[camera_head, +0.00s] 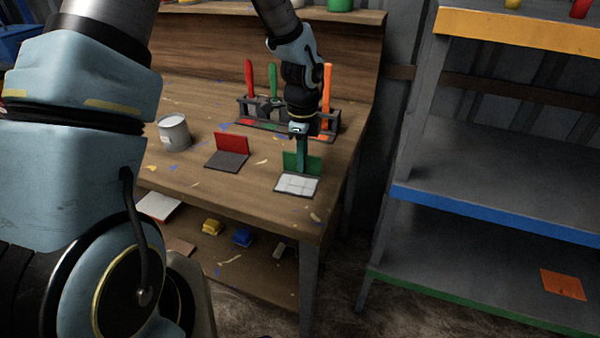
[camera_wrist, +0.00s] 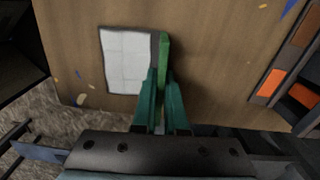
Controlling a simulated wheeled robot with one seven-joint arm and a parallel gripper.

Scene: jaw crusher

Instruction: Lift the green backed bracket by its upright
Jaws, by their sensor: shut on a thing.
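The green backed bracket has a green upright (camera_head: 291,161) and a pale flat base (camera_head: 297,185) with a grid of lines, near the workbench's front right corner. In the wrist view the upright (camera_wrist: 164,52) shows edge-on beside the pale base (camera_wrist: 126,60). My gripper (camera_head: 301,165) comes down from above onto the upright. In the wrist view its teal fingers (camera_wrist: 161,100) are closed on either side of the upright. I cannot tell whether the base is touching the bench top.
A red-backed bracket (camera_head: 229,152) and a grey can (camera_head: 174,133) stand to the left on the workbench (camera_head: 190,178). A rack (camera_head: 262,128) with red, green and orange handles stands behind my gripper. A metal shelf unit (camera_head: 480,205) stands to the right, beyond a floor gap.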

